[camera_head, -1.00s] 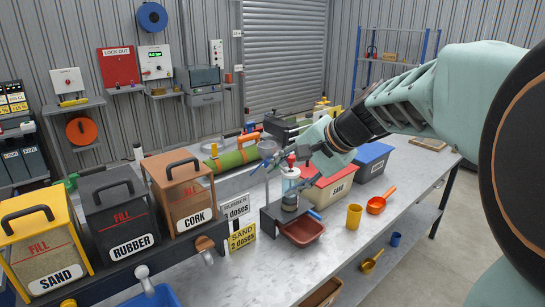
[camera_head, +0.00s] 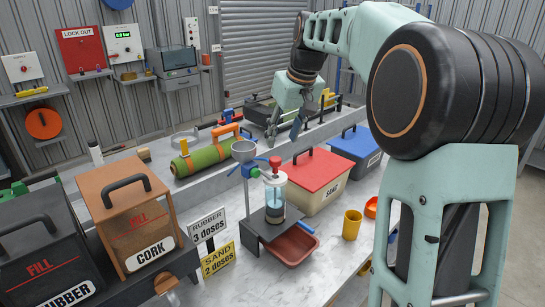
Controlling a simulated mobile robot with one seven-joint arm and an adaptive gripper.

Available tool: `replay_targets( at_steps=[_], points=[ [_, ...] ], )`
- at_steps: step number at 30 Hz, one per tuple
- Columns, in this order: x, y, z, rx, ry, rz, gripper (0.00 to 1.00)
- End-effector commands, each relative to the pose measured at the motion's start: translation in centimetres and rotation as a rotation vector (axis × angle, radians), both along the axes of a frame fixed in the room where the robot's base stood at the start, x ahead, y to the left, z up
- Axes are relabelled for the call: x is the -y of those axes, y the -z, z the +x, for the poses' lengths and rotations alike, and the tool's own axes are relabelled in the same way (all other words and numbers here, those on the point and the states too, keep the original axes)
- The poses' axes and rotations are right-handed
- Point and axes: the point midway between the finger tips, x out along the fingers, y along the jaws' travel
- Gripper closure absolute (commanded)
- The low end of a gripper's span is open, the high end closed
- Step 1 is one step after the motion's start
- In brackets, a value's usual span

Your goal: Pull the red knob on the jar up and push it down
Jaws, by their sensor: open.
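The clear jar (camera_head: 274,196) stands on a dark stand at the middle of the bench, with dark liquid or fill low inside it. Its red knob (camera_head: 275,163) sits on top of the jar's lid, with nothing touching it. My gripper (camera_head: 284,136) points down, open and empty, above and behind the jar, apart from the knob. Its fingers are spread near the back of the bench, to the right of the green turf roll (camera_head: 204,158).
A metal funnel (camera_head: 244,151) and blue valve handle stand left of the jar. The red-lidded sand bin (camera_head: 312,172) and blue bin (camera_head: 357,146) are at right. A red tray (camera_head: 291,245) lies in front, with a yellow cup (camera_head: 352,224) beside it.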

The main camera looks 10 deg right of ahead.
Motion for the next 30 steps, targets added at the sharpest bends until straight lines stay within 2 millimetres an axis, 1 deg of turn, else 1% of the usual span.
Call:
replay_targets(
  at_steps=[5, 12, 15, 21, 30],
  points=[
    [-0.5, 2.6, 0.8, -0.005, -0.002, 0.003, 0.59],
    [-1.1, 6.8, 2.5, -0.005, -0.001, 0.003, 0.59],
    [-1.2, 8.1, 3.0, -0.005, 0.0, 0.004, 0.59],
    [-1.4, 9.5, 3.6, -0.002, 0.0, 0.003, 0.59],
    [-1.4, 9.6, 3.7, -0.001, 0.001, 0.002, 0.6]
  ],
)
